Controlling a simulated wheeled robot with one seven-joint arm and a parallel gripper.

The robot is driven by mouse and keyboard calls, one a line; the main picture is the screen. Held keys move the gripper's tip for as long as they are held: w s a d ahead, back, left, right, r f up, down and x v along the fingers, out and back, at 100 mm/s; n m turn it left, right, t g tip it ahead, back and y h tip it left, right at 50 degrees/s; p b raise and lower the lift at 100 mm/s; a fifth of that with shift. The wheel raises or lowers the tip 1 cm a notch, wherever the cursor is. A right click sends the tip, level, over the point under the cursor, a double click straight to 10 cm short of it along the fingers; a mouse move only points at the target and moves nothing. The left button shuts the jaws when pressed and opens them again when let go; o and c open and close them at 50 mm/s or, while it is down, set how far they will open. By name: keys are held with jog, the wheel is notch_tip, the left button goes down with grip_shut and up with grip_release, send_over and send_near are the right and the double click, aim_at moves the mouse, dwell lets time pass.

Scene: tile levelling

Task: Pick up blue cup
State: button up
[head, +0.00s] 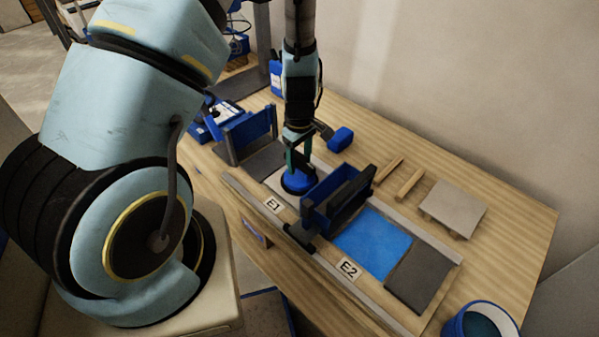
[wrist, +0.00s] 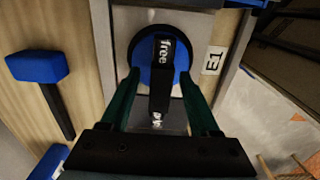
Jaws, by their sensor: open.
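The blue cup (head: 297,183) is a round blue suction cup with a dark base, standing on a pale tile in the bay marked E1. It also shows in the wrist view (wrist: 143,53), with a black lever (wrist: 161,70) across its top that reads "free". My gripper (head: 299,158) is just above the cup, pointing down. In the wrist view my gripper (wrist: 158,80) is open, with one green finger on each side of the lever. I cannot tell whether the fingers touch it. The gripper partly hides the cup in the head view.
A blue and black frame (head: 335,198) stands close to the right of the cup. A blue-headed mallet (wrist: 38,67) lies beside the bay. A blue square (head: 373,242), a dark tile (head: 418,272), wooden strips (head: 409,183) and a bucket (head: 463,326) are further right.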

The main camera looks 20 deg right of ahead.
jog(key=shift+f, duration=1)
grip_shut()
